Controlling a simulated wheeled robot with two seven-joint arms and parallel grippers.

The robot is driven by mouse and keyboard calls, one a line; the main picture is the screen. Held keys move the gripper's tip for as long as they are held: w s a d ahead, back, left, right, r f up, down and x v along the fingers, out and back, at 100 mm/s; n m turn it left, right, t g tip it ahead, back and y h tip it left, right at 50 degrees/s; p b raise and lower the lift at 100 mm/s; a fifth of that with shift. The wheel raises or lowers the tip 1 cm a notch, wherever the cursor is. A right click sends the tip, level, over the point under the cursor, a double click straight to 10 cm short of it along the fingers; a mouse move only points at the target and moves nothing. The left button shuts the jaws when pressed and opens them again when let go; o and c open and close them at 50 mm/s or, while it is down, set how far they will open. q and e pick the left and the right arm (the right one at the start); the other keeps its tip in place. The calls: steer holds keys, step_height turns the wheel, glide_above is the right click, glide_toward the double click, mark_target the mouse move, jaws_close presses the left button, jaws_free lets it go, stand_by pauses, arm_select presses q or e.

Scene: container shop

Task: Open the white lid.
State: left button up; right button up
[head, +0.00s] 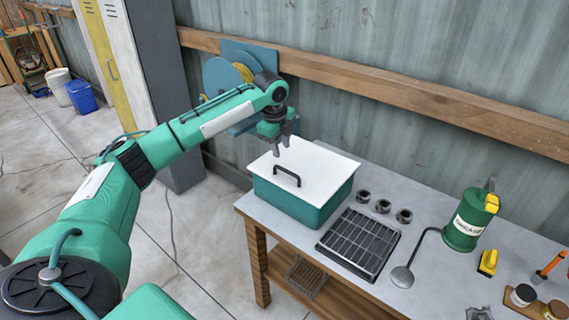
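The white lid (322,162) lies flat on a green box (290,199) on the workbench, and the box is covered. A dark bar handle (287,175) stands up on the lid near its front left edge. My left gripper (284,149) hangs above the far left part of the lid, pointing down, behind the handle and apart from it. Its fingers look parted with nothing between them. My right gripper does not show.
On the workbench (413,275), a black grate (358,243) lies right of the box. Several dark nuts, a ladle (403,276) and a green grease can (466,220) are further right. A hose reel (222,77) is on the wall behind my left arm.

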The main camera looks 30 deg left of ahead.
mark_target(284, 171)
arm_select(q)
steer(key=f, duration=0.3)
steer(key=w+f+p, duration=0.1)
steer(key=f, duration=0.2)
steer(key=f+p, duration=0.1)
steer(key=f, duration=0.2)
steer(key=shift+w, duration=0.4)
steer(key=shift+r, duration=0.1)
steer(key=shift+d, duration=0.1)
steer(key=c, duration=0.6)
jaws_close()
